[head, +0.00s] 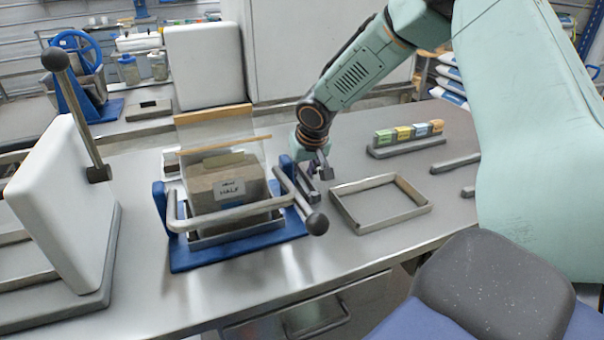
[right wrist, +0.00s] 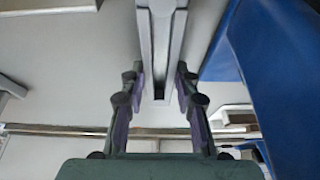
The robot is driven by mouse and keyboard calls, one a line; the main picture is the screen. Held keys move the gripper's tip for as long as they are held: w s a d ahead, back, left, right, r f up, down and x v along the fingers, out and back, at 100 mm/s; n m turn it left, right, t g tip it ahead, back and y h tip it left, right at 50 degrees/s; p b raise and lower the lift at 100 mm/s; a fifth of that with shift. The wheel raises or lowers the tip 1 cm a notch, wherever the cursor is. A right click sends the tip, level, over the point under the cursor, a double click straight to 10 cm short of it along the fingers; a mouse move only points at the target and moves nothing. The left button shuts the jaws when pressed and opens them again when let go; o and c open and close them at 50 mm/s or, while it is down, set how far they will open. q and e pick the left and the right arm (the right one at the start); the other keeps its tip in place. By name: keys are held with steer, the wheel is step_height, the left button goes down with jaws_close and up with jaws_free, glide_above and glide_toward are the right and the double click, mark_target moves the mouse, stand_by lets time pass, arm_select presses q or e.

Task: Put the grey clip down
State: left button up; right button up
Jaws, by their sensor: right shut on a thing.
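My right gripper (head: 318,170) is low over the bench, just right of the blue-based press frame. In the right wrist view its two fingers (right wrist: 159,90) stand on either side of a long grey bar-shaped piece, the grey clip (right wrist: 160,45), and it is shut on it. The clip runs away from the fingers toward the top of that view. In the head view the clip (head: 308,187) shows only in part beside the fingers, and I cannot tell whether it touches the bench. My left gripper is not in view.
The blue frame (head: 240,257) holds a brown block labelled "HALF" (head: 228,190) behind a metal bar with a ball-ended lever (head: 317,223). An empty metal frame (head: 380,220) lies right of my gripper. A rack of coloured blocks (head: 408,150) stands behind. Bench front is clear.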

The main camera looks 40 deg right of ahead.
steer(key=shift+w+a, duration=0.2)
steer(key=shift+a, duration=0.15)
steer(key=shift+s, duration=0.1)
steer(key=o, duration=0.7)
steer(key=shift+d, duration=0.1)
steer(key=shift+o, duration=0.5)
steer(key=shift+d+f, duration=0.1)
steer(key=shift+d, duration=0.05)
